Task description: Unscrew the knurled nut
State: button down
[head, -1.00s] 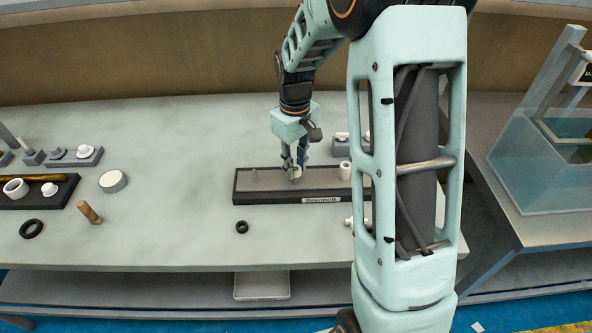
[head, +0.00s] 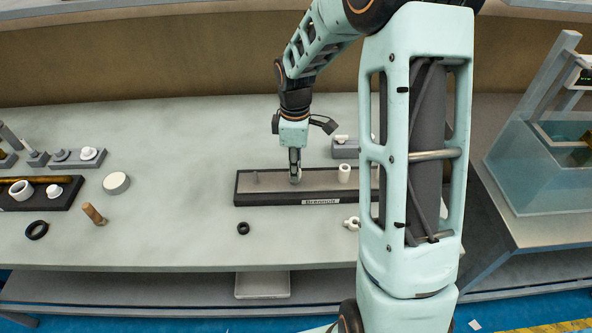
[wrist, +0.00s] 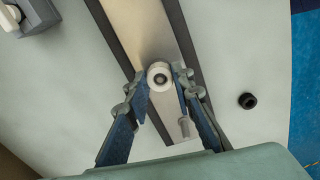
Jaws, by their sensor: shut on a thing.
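The white round nut (wrist: 153,72) sits over the metal strip of the dark tray (wrist: 180,28), with a dark grey centre showing. My gripper (wrist: 160,74) is shut on it, one blue-grey finger on each side. Whether its rim is knurled is too small to tell. In the head view, my gripper (head: 295,180) points straight down at the middle of the tray (head: 270,198), and the fingers mostly hide the nut.
A white cylinder (head: 344,173) stands on the tray to the right of my gripper, and a thin grey pin (head: 254,178) to the left. A black ring (head: 243,228) and a white fitting (head: 351,223) lie in front. More parts stand at the left; the table between is clear.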

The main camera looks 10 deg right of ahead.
jog(key=shift+n, duration=0.7)
jog(key=shift+p, duration=0.3)
jog(key=shift+r+n+p, duration=0.15)
jog(key=shift+n+p, duration=0.35)
jog(key=shift+n, duration=0.5)
jog(key=shift+n+p, duration=0.75)
jog(key=shift+n, duration=0.85)
jog(key=c, duration=2)
grip_release()
